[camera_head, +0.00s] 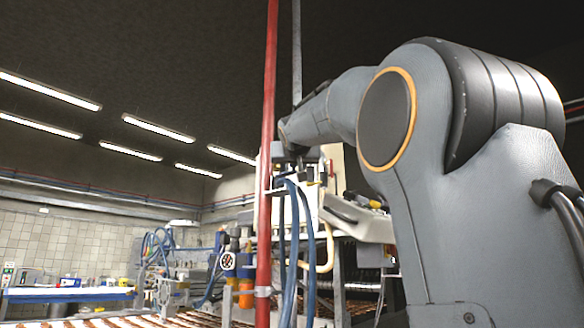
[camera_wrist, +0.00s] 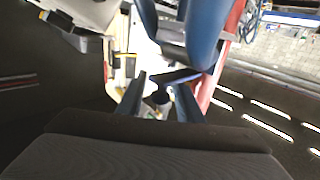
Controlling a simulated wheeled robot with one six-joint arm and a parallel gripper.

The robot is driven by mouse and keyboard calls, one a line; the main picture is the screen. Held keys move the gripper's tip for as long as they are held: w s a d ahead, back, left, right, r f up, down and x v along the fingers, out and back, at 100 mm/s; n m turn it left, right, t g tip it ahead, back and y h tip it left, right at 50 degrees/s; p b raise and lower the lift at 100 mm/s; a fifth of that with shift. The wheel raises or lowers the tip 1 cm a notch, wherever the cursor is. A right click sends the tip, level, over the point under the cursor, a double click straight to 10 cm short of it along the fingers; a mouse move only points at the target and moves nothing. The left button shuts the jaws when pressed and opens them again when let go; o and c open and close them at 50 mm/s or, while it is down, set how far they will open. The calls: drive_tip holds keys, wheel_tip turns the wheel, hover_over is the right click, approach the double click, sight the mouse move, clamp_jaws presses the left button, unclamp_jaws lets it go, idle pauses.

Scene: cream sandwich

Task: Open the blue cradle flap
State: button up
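My gripper (camera_wrist: 158,88) shows in the wrist view as two dark fingers standing apart, with a gap between them. A small dark part (camera_wrist: 160,98) shows in the gap, and a black bar-like piece (camera_wrist: 180,76) lies just beyond the right fingertip. I cannot tell whether either touches the fingers. A thick blue hose-like shape (camera_wrist: 205,30) is above them. I cannot make out the blue cradle flap for certain in either view. In the head view my arm reaches to the white machine (camera_head: 345,218), and my gripper cannot be made out there.
A red vertical pipe (camera_head: 267,150) stands close to the left of the arm's end; it also shows in the wrist view (camera_wrist: 232,25). Blue hoses (camera_head: 291,250) hang beside it. A conveyor with brown items (camera_head: 130,321) runs along the bottom left.

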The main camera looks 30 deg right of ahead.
drive_tip(key=shift+d, duration=0.1)
clamp_jaws()
